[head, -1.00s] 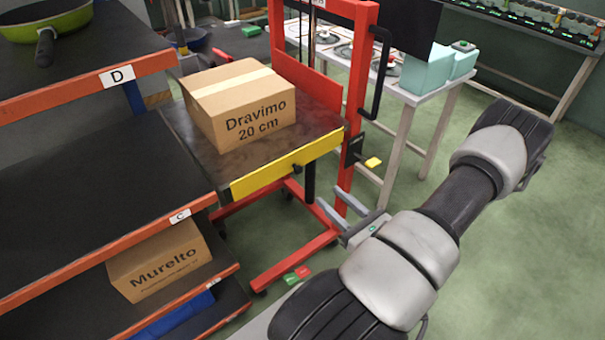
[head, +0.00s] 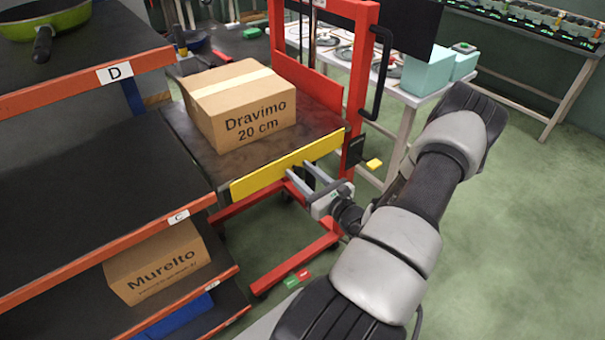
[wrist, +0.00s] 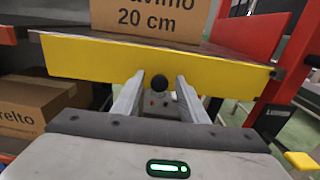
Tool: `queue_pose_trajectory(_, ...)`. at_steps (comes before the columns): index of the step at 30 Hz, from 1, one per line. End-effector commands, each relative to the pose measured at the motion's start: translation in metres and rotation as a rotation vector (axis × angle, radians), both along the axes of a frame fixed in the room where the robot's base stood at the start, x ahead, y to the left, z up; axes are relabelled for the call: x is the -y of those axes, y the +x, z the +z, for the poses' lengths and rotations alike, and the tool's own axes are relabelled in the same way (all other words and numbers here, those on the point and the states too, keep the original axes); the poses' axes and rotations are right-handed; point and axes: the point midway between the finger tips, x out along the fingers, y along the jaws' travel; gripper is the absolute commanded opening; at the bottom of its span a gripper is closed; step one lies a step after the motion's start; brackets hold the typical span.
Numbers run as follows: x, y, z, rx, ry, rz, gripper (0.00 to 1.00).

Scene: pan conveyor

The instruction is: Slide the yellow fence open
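The yellow fence (head: 285,168) is a flat bar along the front edge of the lift's dark platform. In the wrist view the fence (wrist: 90,62) spans most of the picture, with a round black knob (wrist: 159,83) at its lower edge. My gripper (head: 302,178) is just in front of the fence, low at its middle. In the wrist view my gripper (wrist: 160,82) is open, with one finger on each side of the knob. I cannot tell whether the fingers touch it. The knob is hidden in the head view.
A box marked Dravimo 20 cm (head: 240,108) stands on the platform (head: 190,143) behind the fence. The red lift frame (head: 358,90) rises at right, with a yellow pedal-like tab (head: 374,163). A shelf rack (head: 90,225) with a Murelto box (head: 160,265) stands at left.

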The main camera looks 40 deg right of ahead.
Motion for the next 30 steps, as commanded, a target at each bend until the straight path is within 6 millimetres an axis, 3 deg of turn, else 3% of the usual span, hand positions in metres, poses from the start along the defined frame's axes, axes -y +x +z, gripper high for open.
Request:
queue_pose_trajectory(2,0.0,0.0,0.0,0.0,0.0,0.0,0.39)
queue_pose_trajectory(9,0.0,0.0,0.0,0.0,0.0,0.0,0.0)
queue_pose_trajectory(17,0.0,-0.001,0.007,0.0,0.0,0.0,0.0)
queue_pose_trajectory(25,0.0,-0.001,0.054,0.0,0.0,0.001,0.0)
queue_pose_trajectory(30,0.0,-0.001,0.062,0.003,0.0,0.001,0.0)
